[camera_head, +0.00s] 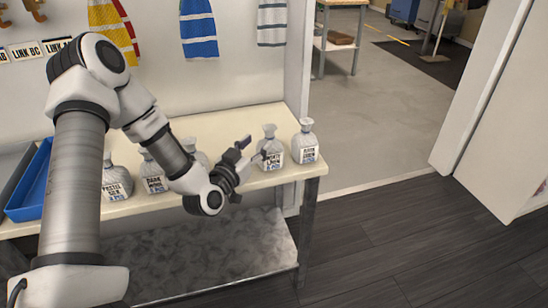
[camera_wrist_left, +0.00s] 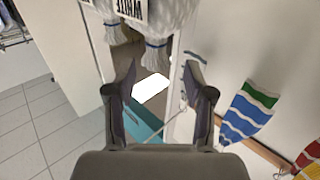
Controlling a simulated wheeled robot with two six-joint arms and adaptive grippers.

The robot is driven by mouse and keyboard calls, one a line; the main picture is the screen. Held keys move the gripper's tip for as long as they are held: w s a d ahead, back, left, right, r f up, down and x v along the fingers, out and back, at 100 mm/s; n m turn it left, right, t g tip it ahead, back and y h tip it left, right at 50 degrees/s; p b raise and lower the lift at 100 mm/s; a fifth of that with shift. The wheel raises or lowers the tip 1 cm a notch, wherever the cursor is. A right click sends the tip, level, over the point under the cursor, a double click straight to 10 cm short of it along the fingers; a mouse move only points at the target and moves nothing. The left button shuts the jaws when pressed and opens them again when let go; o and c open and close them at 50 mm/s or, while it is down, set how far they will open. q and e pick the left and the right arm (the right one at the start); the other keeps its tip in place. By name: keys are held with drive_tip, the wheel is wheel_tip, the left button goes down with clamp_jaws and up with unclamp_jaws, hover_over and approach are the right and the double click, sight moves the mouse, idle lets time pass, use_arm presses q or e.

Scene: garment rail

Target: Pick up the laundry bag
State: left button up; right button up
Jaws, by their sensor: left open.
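Several grey laundry bags with tied necks and printed labels stand in a row on the cream table. The bag nearest my left gripper (camera_head: 252,152) is a white-labelled one (camera_head: 272,152) near the table's right end, with another bag (camera_head: 305,146) to its right. My left gripper is open and empty, just left of that bag; contact cannot be told. In the left wrist view, bags appear upside down at the top, one neck with a blue tie (camera_wrist_left: 156,45) and a label reading WHITE (camera_wrist_left: 133,8). The open fingers (camera_wrist_left: 160,85) show below them. My right gripper is out of view.
More bags (camera_head: 117,181) (camera_head: 154,175) stand left on the table (camera_head: 225,190), partly behind my left arm. A blue tray (camera_head: 32,183) is at the far left. Striped towels (camera_head: 199,30) hang on the wall behind. Open floor lies to the right.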

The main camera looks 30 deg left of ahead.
sight(267, 135)
use_arm(q)
drive_tip(key=w, duration=0.6)
drive_tip(key=shift+w+d+r, duration=0.1)
drive_tip(key=shift+w+r, duration=0.05)
drive_tip(key=shift+w, duration=0.25)
drive_tip(key=shift+s, duration=0.1)
drive_tip(key=shift+c, duration=0.4)
clamp_jaws()
